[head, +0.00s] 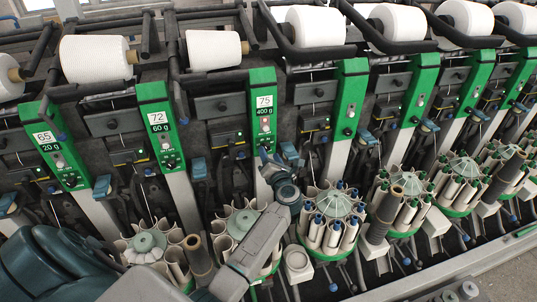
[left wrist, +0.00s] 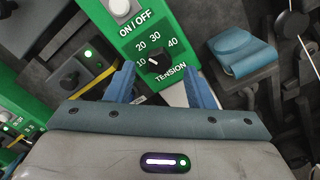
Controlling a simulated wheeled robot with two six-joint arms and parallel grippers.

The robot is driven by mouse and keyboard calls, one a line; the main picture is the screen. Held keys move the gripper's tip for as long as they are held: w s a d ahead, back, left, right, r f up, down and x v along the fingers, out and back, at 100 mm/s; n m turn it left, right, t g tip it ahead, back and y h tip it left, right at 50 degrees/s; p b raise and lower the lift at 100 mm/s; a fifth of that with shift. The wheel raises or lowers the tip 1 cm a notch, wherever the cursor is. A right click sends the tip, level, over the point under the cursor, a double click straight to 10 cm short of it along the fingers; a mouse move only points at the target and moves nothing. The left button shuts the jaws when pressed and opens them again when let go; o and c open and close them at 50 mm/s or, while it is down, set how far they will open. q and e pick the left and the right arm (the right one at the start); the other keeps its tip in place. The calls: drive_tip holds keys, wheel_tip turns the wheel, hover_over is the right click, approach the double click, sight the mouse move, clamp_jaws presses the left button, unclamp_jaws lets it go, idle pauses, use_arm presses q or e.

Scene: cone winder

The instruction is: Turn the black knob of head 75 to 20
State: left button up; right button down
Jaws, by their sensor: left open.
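The green panel of head 75 (head: 264,105) stands in the middle of the head view, with a "75" and "400 g" label. My left gripper (head: 277,155) is at the panel's lower end and hides the knob there. In the left wrist view the black knob (left wrist: 158,64) sits on the green panel above the word TENSION, with 10, 20, 30 and 40 around it. Its white mark points up-left, toward the 10 and 20 side; the exact setting is hard to tell. The blue fingers of my open left gripper (left wrist: 159,70) lie either side of the knob, apart from it. My right gripper is not in view.
A blue lever (left wrist: 240,50) is right of the panel. Round bobbin magazines (head: 335,205) stand below in front of the heads.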

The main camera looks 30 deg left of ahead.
use_arm(q)
drive_tip(key=b+v, duration=0.2)
drive_tip(key=v, duration=0.6)
drive_tip(key=shift+b, duration=0.35)
drive_tip(key=shift+s+d, duration=0.1)
drive_tip(key=shift+s, duration=0.05)
drive_tip(key=shift+d+f, duration=0.1)
